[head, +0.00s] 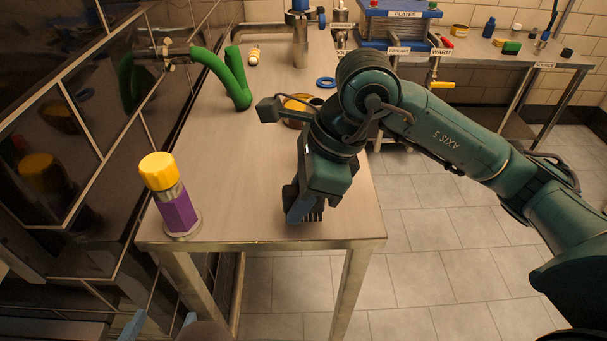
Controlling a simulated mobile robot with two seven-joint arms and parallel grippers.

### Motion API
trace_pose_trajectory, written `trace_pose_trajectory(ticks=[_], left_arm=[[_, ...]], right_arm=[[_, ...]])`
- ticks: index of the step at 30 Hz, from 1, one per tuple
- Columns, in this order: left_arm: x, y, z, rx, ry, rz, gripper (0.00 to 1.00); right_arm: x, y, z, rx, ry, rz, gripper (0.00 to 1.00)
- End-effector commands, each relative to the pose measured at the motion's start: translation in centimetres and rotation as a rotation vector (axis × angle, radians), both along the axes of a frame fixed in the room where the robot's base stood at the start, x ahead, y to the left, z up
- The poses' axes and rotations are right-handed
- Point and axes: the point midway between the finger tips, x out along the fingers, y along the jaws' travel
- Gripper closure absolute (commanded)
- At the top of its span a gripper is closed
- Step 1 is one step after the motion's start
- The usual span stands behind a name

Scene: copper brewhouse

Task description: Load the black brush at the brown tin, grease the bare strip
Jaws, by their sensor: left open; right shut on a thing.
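My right gripper (305,205) hangs over the near right part of the steel table (240,150), pointing down. It is shut on a dark thing, taken as the black brush, which the jaws and wrist mostly hide. A tin with a yellow-orange rim and brownish side (292,121) stands behind my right wrist, partly covered by it. My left gripper (160,322) shows only as two pale blue fingertips, apart and empty, at the bottom left, below the table's near edge. I cannot make out the bare strip.
A purple bottle with a yellow cap (177,205) stands at the near left corner. A bent green hose (235,85) and a blue ring (326,82) lie farther back. Dark glossy tiled wall lines the left. The table's middle left is clear.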

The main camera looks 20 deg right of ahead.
Motion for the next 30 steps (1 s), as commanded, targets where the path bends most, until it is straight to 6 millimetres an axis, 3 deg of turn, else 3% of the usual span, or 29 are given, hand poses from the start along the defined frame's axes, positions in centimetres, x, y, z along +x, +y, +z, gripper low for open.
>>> trace_pose_trajectory(ticks=[6,7,16,30], left_arm=[[0.28,-0.44,-1.47,0.026,0.002,-0.020,0.35],[0.27,-0.43,-1.28,0.026,0.003,-0.020,0.35],[0.24,-0.40,-1.15,0.026,0.003,-0.019,0.35],[0.24,-0.41,-1.15,0.025,0.003,-0.019,0.35]], right_arm=[[0.01,-0.01,-1.32,0.000,-0.001,0.000,0.99],[0.02,-0.01,-1.09,0.001,-0.001,0.000,0.71],[0.01,-0.01,-1.00,0.000,0.000,0.000,0.48],[0.01,-0.01,-0.97,0.000,0.000,0.000,0.48]])
